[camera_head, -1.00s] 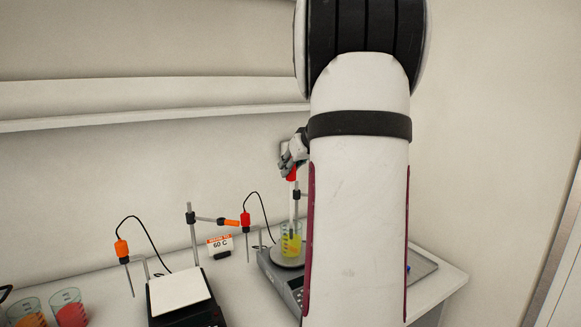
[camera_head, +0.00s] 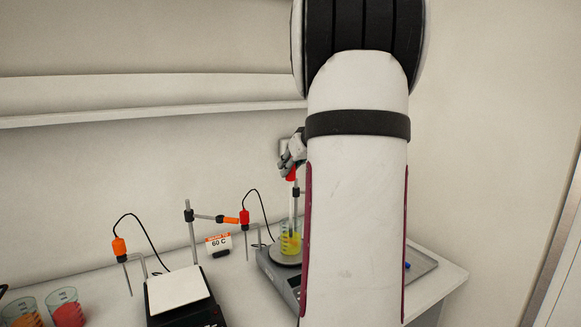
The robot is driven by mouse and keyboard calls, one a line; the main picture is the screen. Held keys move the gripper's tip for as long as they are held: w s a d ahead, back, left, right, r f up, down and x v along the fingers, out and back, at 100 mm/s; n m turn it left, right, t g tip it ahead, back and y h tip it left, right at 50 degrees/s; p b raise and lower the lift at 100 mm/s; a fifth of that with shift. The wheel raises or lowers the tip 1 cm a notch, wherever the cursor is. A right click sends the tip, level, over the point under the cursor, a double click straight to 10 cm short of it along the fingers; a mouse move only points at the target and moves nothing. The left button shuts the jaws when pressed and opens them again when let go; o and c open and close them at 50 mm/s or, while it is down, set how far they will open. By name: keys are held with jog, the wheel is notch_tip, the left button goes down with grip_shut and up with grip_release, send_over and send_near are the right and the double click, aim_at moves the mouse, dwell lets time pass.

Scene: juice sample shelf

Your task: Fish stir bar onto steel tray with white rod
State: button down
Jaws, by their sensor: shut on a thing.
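My gripper (camera_head: 289,166) is shut on the red top of the white rod (camera_head: 292,203), beside my large white arm link. The rod hangs upright, its lower part at the beaker of yellow liquid (camera_head: 290,242). The rod's lower end is hard to make out in the liquid. The beaker stands on the round plate of a grey hot plate (camera_head: 276,272). The steel tray (camera_head: 424,262) shows only in part at the right, behind my arm, with a small blue thing on it. I cannot make out the stir bar.
A second hot plate with a white top (camera_head: 179,289) stands left, with probes (camera_head: 120,248) on stands and a "60 C" sign (camera_head: 218,243) near it. Beakers of orange and red liquid (camera_head: 67,311) stand at lower left. A wall shelf (camera_head: 150,112) runs behind.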

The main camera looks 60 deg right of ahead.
jog(key=shift+r, duration=0.15)
jog(key=shift+r, duration=0.35)
jog(key=shift+r+p, duration=0.2)
jog(key=shift+p, duration=0.15)
notch_tip(320, 180, up, 13)
jog(key=p, duration=0.8)
jog(key=shift+r+p, duration=0.15)
jog(key=shift+p, duration=0.2)
dwell(0.9)
dwell(0.4)
